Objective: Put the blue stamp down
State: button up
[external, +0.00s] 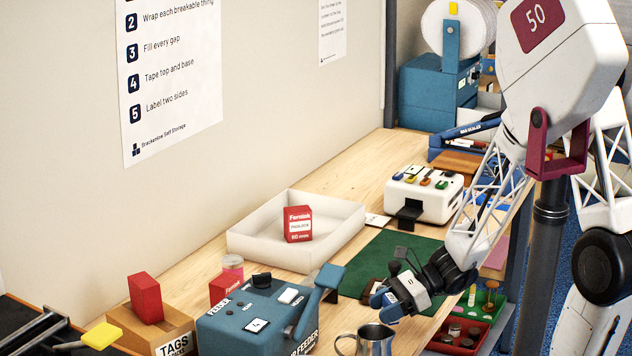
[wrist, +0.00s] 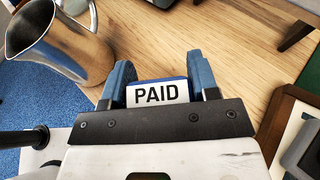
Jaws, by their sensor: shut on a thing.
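The blue stamp (wrist: 157,92) shows in the wrist view as a white label reading PAID with a blue edge, between the two blue fingers. My gripper (wrist: 160,85) is shut on it. In the external view my gripper (external: 385,303) is low near the bench's front edge, above and behind the metal jug. I cannot clearly tell the stamp from the blue fingertips there. The stamp's underside is hidden, and I cannot tell whether it touches the wood.
A metal jug (external: 367,342) stands close by; it also shows left in the wrist view (wrist: 60,50). A green mat (external: 372,255) lies behind. A red tray (external: 487,334) of small items is to the right. A blue feeder (external: 225,330) is left. Bare wood shows ahead.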

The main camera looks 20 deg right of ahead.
jog(key=shift+w+a+f, duration=0.1)
jog(key=shift+w+a, duration=0.3)
jog(key=shift+w, duration=0.35)
jog(key=shift+w+a+f, duration=0.1)
jog(key=shift+w+a, duration=0.35)
jog(key=shift+w, duration=0.25)
jog(key=shift+w+a+f, duration=0.1)
jog(key=shift+w+a, duration=0.3)
jog(key=shift+w, duration=0.35)
jog(key=shift+f, duration=1.65)
jog(key=shift+f, duration=0.1)
jog(key=o, duration=0.9)
jog(key=shift+f, duration=0.1)
jog(key=shift+r, duration=0.2)
jog(key=shift+v, duration=6.05)
